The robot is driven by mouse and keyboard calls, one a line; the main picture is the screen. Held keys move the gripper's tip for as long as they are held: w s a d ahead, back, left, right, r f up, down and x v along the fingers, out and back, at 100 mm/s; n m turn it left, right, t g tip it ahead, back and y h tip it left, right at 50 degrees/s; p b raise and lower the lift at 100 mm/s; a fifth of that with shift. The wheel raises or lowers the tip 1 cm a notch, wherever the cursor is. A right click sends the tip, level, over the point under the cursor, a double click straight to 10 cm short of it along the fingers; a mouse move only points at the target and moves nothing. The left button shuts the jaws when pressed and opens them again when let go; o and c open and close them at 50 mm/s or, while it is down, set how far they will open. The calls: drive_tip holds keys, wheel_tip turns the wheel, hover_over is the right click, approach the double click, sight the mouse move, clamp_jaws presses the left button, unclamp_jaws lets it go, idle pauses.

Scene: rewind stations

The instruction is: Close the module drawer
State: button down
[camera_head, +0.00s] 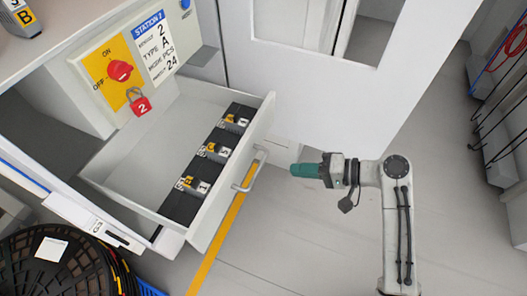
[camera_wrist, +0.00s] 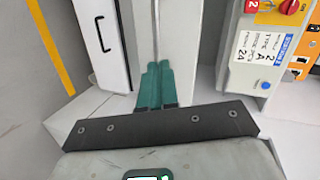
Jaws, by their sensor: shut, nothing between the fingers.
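The module drawer (camera_head: 145,142) is pulled well out of its station in the head view. It is a white box with several small dark modules (camera_head: 208,152) in a row on a black strip inside its front. The bar handle (camera_head: 250,172) is on the outer front face. My gripper (camera_head: 296,170) is shut and empty, its teal fingers to the right of the handle, apart from it in the picture. In the wrist view my fingers (camera_wrist: 156,72) are together.
A station panel (camera_head: 135,68) with a red knob and a red padlock tag (camera_head: 141,104) stands above the drawer. A white door-like panel (camera_head: 310,85) is behind. Black reels (camera_head: 60,265) lie at lower left. Grey floor is clear around my arm.

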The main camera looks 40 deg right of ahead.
drive_tip(key=w+d+m+t+b, duration=0.1)
drive_tip(key=d+m+t+b, duration=0.15)
drive_tip(key=d+t, duration=0.2)
drive_tip(key=b, duration=0.3)
approach(253, 133)
drive_tip(key=x, duration=0.7)
drive_tip(key=shift+s+r, duration=0.1)
drive_tip(key=shift+r, duration=0.1)
drive_tip(key=shift+w+a, duration=0.3)
drive_tip(key=shift+w, duration=0.2)
drive_tip(key=b+x, duration=0.5)
drive_tip(key=x, duration=2.6)
drive_tip(key=shift+s+a+b, duration=0.15)
drive_tip(key=shift+a+b, duration=0.15)
drive_tip(key=shift+a, duration=0.1)
drive_tip(key=shift+r, duration=0.15)
